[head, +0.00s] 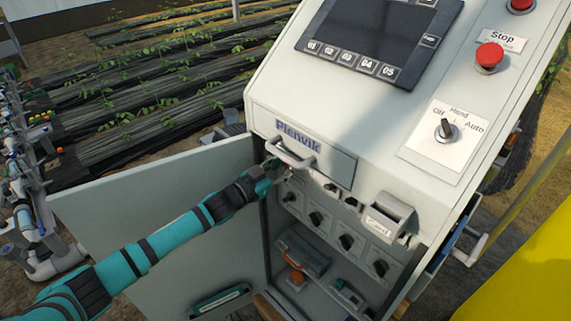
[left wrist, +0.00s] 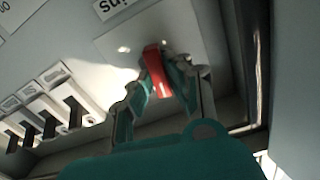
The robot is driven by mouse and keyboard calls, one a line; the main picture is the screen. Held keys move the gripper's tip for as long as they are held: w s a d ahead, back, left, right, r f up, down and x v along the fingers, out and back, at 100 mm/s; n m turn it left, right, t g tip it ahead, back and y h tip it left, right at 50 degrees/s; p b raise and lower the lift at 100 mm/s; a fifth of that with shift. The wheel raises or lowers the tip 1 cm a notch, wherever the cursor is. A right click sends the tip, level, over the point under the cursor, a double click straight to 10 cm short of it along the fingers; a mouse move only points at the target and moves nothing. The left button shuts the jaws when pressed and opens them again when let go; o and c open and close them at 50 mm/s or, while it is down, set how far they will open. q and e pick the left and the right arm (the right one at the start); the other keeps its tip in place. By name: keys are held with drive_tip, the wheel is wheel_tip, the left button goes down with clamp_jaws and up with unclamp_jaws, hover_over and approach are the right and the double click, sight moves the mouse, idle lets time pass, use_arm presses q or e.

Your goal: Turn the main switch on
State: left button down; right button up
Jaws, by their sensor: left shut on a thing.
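The main switch is a red handle (left wrist: 153,66) on a pale plate (left wrist: 205,32) in the left wrist view, under a partly cut-off label. My left gripper (left wrist: 160,80) is shut on this red handle, one finger on each side. In the head view my left gripper (head: 280,171) reaches into the upper left of the open cabinet (head: 262,95), just below the drawer handle. There the switch is mostly hidden by the gripper. My right gripper is not in view.
The cabinet door (head: 160,205) stands open to the left, behind my left arm. Several black rotary knobs (head: 346,241) sit right of and below the gripper. A drawer handle (head: 290,155) juts out above it. The sloped top carries a screen (head: 378,30) and a red stop button (head: 489,56).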

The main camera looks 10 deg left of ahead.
use_arm(q)
drive_tip(key=m, duration=0.3)
drive_tip(key=shift+d+f+m, duration=0.1)
drive_tip(key=shift+m, duration=0.3)
drive_tip(key=shift+s+m, duration=0.1)
drive_tip(key=shift+m, duration=1.6)
drive_tip(key=c, duration=1.3)
unclamp_jaws()
drive_tip(key=v, duration=1.2)
drive_tip(key=shift+d, duration=0.1)
